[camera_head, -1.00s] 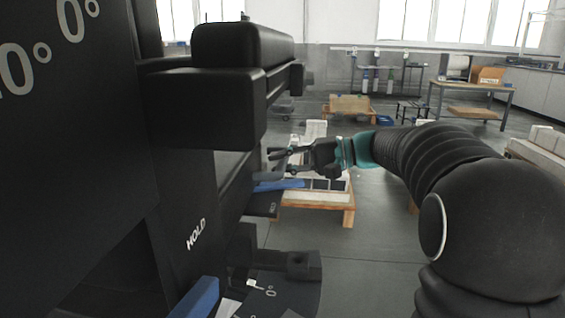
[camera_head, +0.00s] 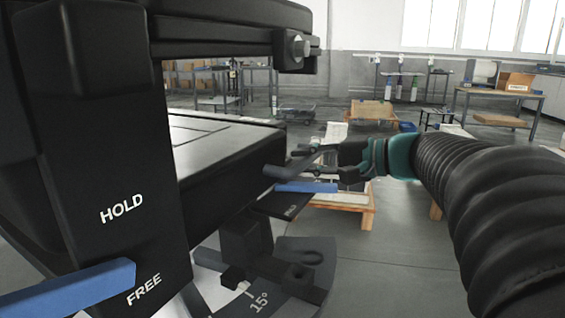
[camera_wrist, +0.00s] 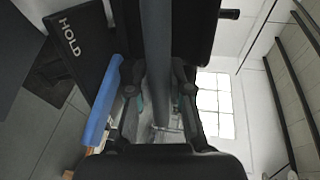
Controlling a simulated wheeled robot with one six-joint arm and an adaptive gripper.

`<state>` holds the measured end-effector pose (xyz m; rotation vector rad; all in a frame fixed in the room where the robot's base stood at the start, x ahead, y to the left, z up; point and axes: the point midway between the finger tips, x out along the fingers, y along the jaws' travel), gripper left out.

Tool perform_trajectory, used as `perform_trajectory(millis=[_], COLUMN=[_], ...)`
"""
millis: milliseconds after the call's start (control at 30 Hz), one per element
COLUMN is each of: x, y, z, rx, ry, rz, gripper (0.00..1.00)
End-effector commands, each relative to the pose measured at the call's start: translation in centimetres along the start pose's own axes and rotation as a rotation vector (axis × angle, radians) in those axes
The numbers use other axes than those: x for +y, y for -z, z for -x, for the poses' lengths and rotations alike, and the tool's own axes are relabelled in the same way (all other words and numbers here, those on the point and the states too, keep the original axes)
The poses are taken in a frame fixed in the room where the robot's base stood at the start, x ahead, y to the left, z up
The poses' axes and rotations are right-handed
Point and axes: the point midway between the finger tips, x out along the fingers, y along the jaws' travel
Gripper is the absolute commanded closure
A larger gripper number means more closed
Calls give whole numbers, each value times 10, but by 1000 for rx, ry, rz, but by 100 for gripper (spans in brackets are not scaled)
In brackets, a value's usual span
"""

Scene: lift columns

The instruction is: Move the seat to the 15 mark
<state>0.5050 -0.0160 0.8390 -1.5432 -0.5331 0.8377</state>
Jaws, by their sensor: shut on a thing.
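The seat (camera_head: 205,150) is a wide black block with a flat top, at the left centre of the head view. Below it a dark dial (camera_head: 300,262) carries a 15° mark (camera_head: 260,300); a black block stands over the dial, and I cannot tell which mark it points at. My gripper (camera_head: 300,162) is at the seat's right edge, coming from the right. In the wrist view my gripper (camera_wrist: 158,105) is shut on a dark grey bar (camera_wrist: 157,60) that runs between its fingers. The bar's joint with the seat is unclear.
A blue lever (camera_head: 70,288) sits by the HOLD and FREE labels on a black post (camera_head: 130,190). Another blue lever (camera_head: 305,187) lies just below my gripper, beside a second HOLD plate (camera_head: 283,204). Wooden pallets and tables stand behind; grey floor is open at the lower right.

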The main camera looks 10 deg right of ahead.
Motion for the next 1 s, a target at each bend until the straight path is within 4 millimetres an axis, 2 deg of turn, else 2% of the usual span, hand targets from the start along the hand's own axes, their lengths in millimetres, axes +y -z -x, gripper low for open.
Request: perform_trajectory(millis=[300,333,400,767,867,1000], x=[0,0,0,0,0,0], y=[-1,-1,0,0,0,1], z=[1,1,1,2,9,29], rx=[2,2,2,3,3,7], ry=[0,0,0,0,0,-1], rz=[-1,-1,-1,-1,-1,-1], gripper=[100,74,56,55,55,55])
